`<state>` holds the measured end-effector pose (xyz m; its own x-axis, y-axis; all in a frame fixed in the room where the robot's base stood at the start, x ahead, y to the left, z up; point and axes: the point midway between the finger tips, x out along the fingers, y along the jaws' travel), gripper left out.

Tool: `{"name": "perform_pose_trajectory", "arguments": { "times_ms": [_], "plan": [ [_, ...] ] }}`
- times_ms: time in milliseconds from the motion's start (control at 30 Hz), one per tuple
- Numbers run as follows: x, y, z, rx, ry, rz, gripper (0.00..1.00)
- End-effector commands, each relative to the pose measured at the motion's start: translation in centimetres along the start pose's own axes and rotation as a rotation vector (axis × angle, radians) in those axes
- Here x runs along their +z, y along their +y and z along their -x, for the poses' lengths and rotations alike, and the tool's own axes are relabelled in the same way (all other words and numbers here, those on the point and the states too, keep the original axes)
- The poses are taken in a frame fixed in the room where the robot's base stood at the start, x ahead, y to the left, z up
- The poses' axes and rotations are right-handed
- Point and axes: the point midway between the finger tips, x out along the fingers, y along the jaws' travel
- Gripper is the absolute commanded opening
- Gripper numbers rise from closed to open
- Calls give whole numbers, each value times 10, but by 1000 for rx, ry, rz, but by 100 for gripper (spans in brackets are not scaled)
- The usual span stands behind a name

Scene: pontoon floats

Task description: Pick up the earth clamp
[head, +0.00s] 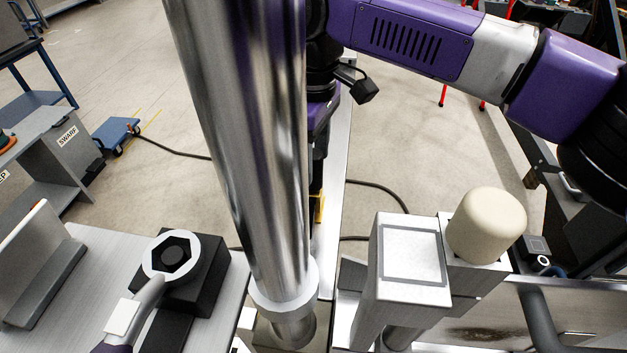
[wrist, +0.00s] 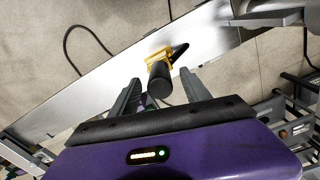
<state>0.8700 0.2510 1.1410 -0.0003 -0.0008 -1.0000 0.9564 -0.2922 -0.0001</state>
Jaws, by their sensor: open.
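The earth clamp appears to be the yellow and black piece (wrist: 158,76) in the wrist view. It has a yellow body, a thick black cylindrical end pointing towards my gripper, and a dark pointed part at the upper right. It stands on a long pale metal surface (wrist: 100,95). My gripper (wrist: 160,80) is open, and its two grey fingers lie left and right of the black end in the picture. I cannot tell how far the fingertips reach along it. In the head view only a yellow sliver (head: 319,208) shows, beside the steel column that hides most of my gripper.
A steel column (head: 250,130) blocks the middle of the head view. A grey post with a cream cap (head: 487,225) stands at right. A ring-ended tool (head: 171,255) rests on a black block at lower left. Dark cables (head: 375,187) cross the floor.

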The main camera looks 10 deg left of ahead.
Motion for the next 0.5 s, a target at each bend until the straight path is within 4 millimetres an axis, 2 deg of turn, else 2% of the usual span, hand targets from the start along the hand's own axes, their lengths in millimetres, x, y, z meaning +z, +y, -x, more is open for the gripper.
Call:
{"name": "perform_pose_trajectory", "arguments": {
  "times_ms": [200, 400, 467, 500],
  "plan": [
    [0, 0, -1, 0, 1, 0, 53],
    [0, 0, 0, 0, 1, 0, 14],
    [0, 0, 0, 0, 1, 0, 2],
    [0, 0, 0, 0, 1, 0, 0]
  ]
}}
